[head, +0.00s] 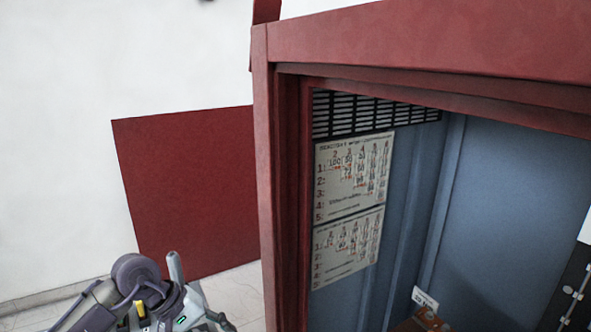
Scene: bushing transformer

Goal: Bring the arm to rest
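My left arm comes in at the bottom left of the head view, with grey and purple links. What looks like its gripper (195,304) is at the lower edge of the picture, partly cut off. It is in front of the pale floor, to the left of the red cabinet's front post. I cannot tell whether its fingers are open or shut, and I see nothing held in it. My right arm and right gripper are not in view.
A red cabinet (430,42) fills the right side, its front open onto a blue interior (510,200). Two instruction sheets (355,170) and a black vent grille hang inside. A red panel (190,190) stands behind the arm, before a white wall (70,90).

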